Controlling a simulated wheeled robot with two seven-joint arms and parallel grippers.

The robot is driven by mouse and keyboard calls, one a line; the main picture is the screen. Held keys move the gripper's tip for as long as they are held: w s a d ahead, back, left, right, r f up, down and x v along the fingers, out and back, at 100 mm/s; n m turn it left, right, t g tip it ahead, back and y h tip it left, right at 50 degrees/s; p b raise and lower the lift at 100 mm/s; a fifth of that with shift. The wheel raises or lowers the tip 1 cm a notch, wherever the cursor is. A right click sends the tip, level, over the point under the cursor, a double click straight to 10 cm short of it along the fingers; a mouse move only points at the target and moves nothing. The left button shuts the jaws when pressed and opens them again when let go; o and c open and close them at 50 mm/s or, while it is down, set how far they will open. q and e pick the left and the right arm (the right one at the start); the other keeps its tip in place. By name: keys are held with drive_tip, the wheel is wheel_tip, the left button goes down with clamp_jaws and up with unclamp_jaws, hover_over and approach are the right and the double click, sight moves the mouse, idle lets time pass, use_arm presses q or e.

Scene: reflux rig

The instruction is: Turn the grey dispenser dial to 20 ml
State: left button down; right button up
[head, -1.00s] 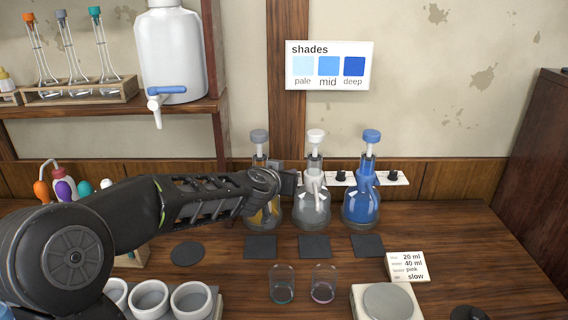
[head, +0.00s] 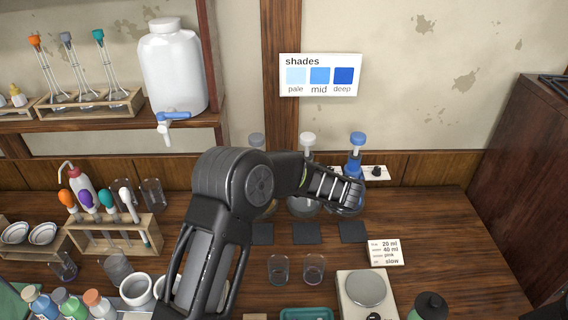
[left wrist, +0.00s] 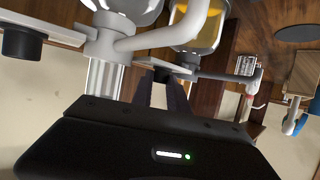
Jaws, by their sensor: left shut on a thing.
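The grey-capped dispenser (head: 257,140) stands at the back, mostly behind my arm in the head view. Its amber-filled flask (left wrist: 205,30) shows upside down in the left wrist view. My left gripper (left wrist: 165,92) is at the white dial strip (left wrist: 172,68), between the amber and clear flasks. Its jaws are shut on the grey dispenser's dial, which they mostly cover, so its setting cannot be read. In the head view my arm hides the fingertips. My right gripper is not in view.
The white-capped (head: 307,140) and blue-capped (head: 357,140) dispensers stand to the right. A black dial (head: 376,171) is beside the blue one. A tube rack (head: 112,240) is left.

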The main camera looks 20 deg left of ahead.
use_arm(q)
drive_tip(key=shift+w+n+g+y, duration=0.15)
drive_tip(key=shift+n+g+y, duration=0.35)
drive_tip(key=shift+n+g, duration=0.65)
drive_tip(key=c, duration=1.3)
unclamp_jaws()
drive_tip(key=shift+d, duration=0.1)
drive_tip(key=b+v, duration=0.1)
drive_tip(key=v, duration=0.6)
drive_tip(key=shift+d+r, duration=0.2)
drive_tip(key=shift+d, duration=0.05)
